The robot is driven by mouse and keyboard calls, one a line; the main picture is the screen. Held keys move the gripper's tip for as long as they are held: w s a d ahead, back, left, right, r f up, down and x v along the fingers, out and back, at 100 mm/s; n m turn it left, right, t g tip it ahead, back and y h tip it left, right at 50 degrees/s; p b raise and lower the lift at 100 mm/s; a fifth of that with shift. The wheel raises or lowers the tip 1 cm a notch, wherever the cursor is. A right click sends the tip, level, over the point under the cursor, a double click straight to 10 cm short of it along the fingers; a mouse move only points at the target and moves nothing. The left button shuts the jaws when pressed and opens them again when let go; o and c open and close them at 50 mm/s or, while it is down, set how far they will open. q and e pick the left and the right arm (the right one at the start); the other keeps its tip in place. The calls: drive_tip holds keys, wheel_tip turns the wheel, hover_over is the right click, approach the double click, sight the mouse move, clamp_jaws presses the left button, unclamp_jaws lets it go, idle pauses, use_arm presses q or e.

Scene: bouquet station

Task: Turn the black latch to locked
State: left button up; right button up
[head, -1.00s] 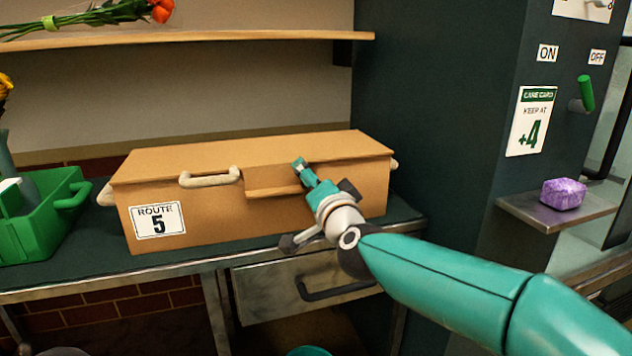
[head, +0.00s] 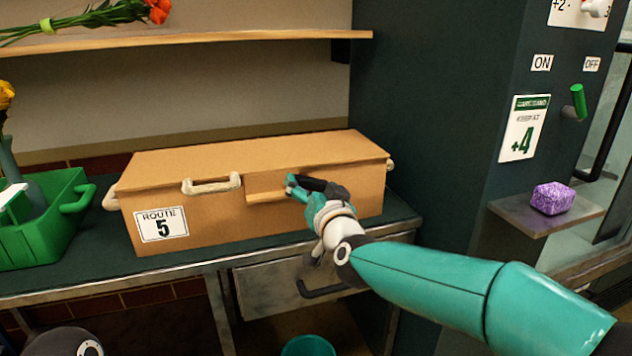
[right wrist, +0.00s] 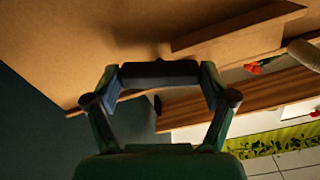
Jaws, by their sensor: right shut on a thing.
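A long cardboard-brown box (head: 230,170) with a "ROUTE 5" label lies on the dark counter. My right gripper (head: 308,188) is at the right part of its front face, beside a small protruding ledge. It is shut on the black latch (head: 328,187), which shows as a dark bar by the fingers. In the right wrist view the latch (right wrist: 160,72) spans between the two fingertips, close against the box. The fingers hide part of the latch, and I see no marking of its locked position. My left gripper is not in view.
A pale handle (head: 211,185) stands out on the box front, left of my gripper. A green caddy (head: 40,235) is on the counter at left. At right are a green lever (head: 578,100) and a purple block (head: 552,198) on a shelf. A drawer handle (head: 322,290) projects below.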

drive_tip(key=shift+f, duration=0.2)
drive_tip(key=o, duration=1)
drive_tip(key=shift+a, duration=0.1)
drive_tip(key=shift+r, duration=0.1)
drive_tip(key=shift+s, duration=0.1)
drive_tip(key=shift+s, duration=0.25)
drive_tip(key=v, duration=1.1)
drive_tip(key=shift+d, duration=0.2)
drive_tip(key=shift+s, duration=0.1)
